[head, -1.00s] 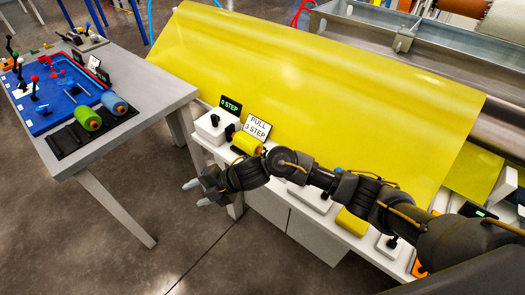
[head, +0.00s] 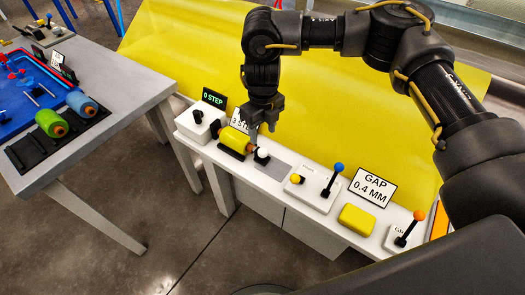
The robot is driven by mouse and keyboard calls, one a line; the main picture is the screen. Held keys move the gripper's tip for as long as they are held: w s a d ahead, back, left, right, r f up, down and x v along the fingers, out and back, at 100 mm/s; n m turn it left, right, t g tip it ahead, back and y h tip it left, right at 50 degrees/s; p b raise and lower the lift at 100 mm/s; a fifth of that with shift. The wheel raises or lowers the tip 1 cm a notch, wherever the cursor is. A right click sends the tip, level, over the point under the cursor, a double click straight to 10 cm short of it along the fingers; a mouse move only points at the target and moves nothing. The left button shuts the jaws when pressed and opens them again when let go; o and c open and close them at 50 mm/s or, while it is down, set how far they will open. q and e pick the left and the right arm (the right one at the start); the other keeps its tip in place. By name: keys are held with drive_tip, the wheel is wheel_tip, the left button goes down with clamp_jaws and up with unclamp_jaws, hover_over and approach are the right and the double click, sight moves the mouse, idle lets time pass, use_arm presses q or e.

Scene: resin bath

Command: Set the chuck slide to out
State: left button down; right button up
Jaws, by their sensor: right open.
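A white round knob (head: 262,156) stands at the left end of a flat grey strip (head: 277,166) on the white bench; it looks like the chuck slide, though no label on it can be read. A yellow spool with an orange end (head: 236,140) lies on a dark holder just left of the knob. My right gripper (head: 262,132) points down right above the knob, its fingers open and close to the knob's top. Whether they touch it cannot be told. My left gripper is out of view.
On the white bench are a white box with a black knob (head: 199,122), a "0 STEP" display (head: 214,98), a blue-topped lever (head: 334,178), a "GAP 0.4 MM" sign (head: 372,187), a yellow block (head: 357,219) and an orange-topped lever (head: 411,227). Yellow sheet (head: 190,50) hangs behind.

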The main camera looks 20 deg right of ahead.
sight(263, 151)
wheel_tip(263, 151, down, 9)
drive_tip(key=shift+r, duration=0.1)
drive_tip(key=shift+f, duration=0.55)
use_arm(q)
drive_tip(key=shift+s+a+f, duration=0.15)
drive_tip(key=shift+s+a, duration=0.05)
use_arm(e)
clamp_jaws()
